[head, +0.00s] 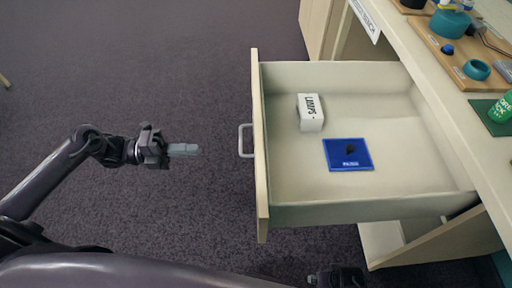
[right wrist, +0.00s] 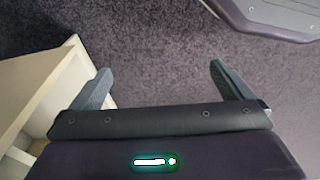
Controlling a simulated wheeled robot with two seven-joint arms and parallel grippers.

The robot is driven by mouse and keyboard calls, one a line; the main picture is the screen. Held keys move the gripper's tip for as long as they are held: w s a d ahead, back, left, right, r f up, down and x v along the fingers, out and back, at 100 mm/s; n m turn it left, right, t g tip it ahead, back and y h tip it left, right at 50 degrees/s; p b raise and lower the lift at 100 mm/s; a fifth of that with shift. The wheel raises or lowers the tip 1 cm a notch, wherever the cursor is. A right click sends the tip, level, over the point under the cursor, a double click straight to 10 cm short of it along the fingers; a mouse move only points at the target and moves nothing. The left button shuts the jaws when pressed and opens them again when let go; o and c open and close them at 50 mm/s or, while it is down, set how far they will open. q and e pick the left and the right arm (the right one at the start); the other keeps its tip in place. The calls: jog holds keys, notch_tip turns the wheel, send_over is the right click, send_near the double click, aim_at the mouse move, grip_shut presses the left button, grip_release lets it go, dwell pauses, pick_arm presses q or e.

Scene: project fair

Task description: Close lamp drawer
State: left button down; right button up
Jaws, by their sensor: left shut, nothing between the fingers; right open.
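The lamp drawer (head: 365,213) is pulled far out of the cream desk in the head view. Its front panel (head: 259,190) faces left and carries a grey bar handle (head: 243,141). Inside lie a white box marked "LAMPS" (head: 311,113) and a blue card with a dark spot (head: 348,155). My left gripper (head: 196,150) is shut and empty, left of the handle with a gap between them. My right gripper (right wrist: 160,88) is open and empty in the right wrist view. Part of it shows at the bottom of the head view (head: 337,279), below the drawer.
The desk top (head: 425,65) holds a wooden board (head: 445,50) with teal parts, and a green can (head: 502,108) on a green mat. A cream panel (right wrist: 40,95) stands left of my right gripper. Dark carpet (head: 170,60) left of the drawer is clear.

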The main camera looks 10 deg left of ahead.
pick_arm(q)
jog(key=shift+p+x, duration=1.25)
jog(key=shift+x, duration=5.6)
pick_arm(e)
jog(key=s+d+f, duration=0.1)
jog(key=s+f, duration=0.2)
jog(key=f, duration=0.1)
jog(key=shift+s+d+f, duration=0.3)
jog(key=shift+d, duration=0.05)
pick_arm(q)
jog(key=shift+s+r, duration=0.1)
